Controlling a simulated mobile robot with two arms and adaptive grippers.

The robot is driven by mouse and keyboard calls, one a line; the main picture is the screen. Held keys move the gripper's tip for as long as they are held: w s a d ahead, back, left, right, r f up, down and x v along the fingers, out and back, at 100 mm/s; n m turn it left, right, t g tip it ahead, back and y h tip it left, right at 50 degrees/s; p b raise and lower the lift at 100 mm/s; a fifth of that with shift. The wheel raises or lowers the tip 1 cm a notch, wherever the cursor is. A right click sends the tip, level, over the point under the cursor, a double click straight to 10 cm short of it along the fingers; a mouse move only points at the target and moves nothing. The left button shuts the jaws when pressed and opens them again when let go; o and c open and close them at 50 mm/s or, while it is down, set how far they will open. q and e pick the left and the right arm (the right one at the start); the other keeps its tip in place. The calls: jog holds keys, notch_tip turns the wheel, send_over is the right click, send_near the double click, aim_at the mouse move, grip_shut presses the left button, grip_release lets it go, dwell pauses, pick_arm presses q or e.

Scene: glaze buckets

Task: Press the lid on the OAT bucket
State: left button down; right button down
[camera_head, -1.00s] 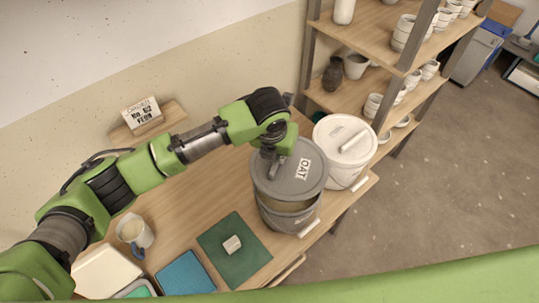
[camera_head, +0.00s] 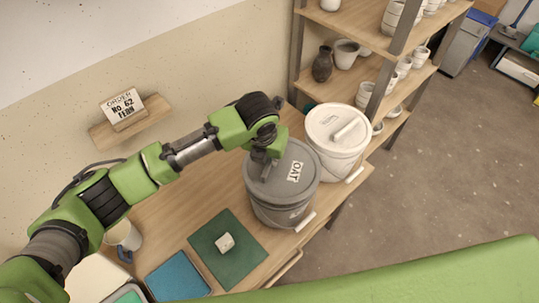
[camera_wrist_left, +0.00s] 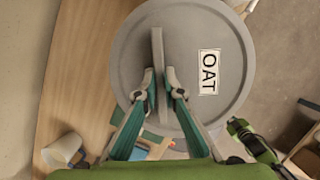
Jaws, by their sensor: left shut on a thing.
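The grey lid with the OAT label (camera_head: 280,192) sits on top of the grey bucket (camera_head: 283,215) near the right end of the table. The lid looks level on the rim, with no gap that I can see from the head. My left gripper (camera_head: 264,160) is above the lid and shut on its bar handle. In the left wrist view the fingertips (camera_wrist_left: 160,82) pinch the handle (camera_wrist_left: 157,48), and the round lid (camera_wrist_left: 225,108) hides most of the bucket.
A white bucket (camera_head: 342,160) with a white lid stands close behind the grey one, to its right. A green mat (camera_head: 240,265) with a small pale block (camera_head: 225,243) lies at the front. A shelf (camera_head: 350,85) with pots stands behind. A mug (camera_head: 124,236) is at left.

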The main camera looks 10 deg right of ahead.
pick_arm(q)
jog(key=shift+f+p, duration=0.1)
jog(key=shift+p, duration=0.3)
dwell(0.7)
jog(key=shift+f, duration=0.7)
dwell(1.2)
jog(key=shift+f+p, duration=0.15)
jog(key=shift+p, duration=0.15)
dwell(0.4)
jog(key=c, duration=2.1)
grip_release()
jog(key=shift+o, duration=0.6)
jog(key=o, duration=0.4)
